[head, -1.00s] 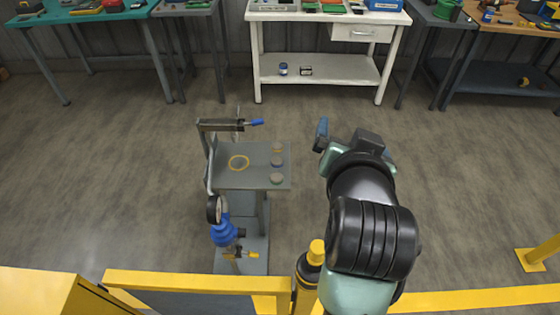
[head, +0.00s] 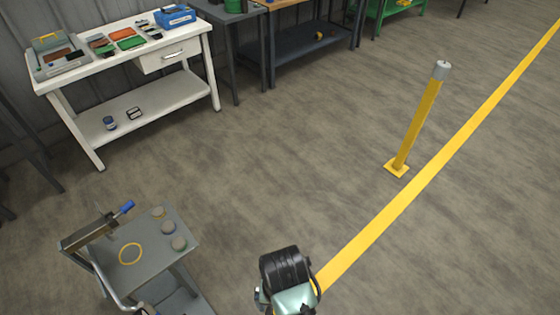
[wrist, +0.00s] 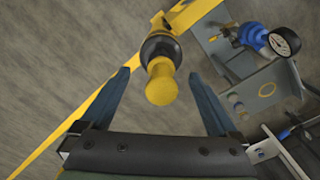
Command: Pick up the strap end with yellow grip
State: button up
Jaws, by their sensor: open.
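My gripper (wrist: 160,76) is open, its two dark blue fingers apart. A yellow rounded grip on a black collar (wrist: 161,82) shows between and beyond the fingers in the wrist view; the fingers do not visibly touch it. I cannot tell whether it is the strap end, and no strap is clear. The stand's plate (head: 155,236) is at lower left in the head view. There my gripper is hidden or out of frame.
A white workbench (head: 150,68) stands at upper left. A yellow post (head: 418,120) rises near a yellow floor line (head: 430,165). The floor between bench and post is clear.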

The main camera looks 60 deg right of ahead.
jog(key=shift+w+f+p, duration=0.15)
jog(key=shift+f+p, duration=0.4)
jog(key=shift+f, duration=2.55)
grip_shut()
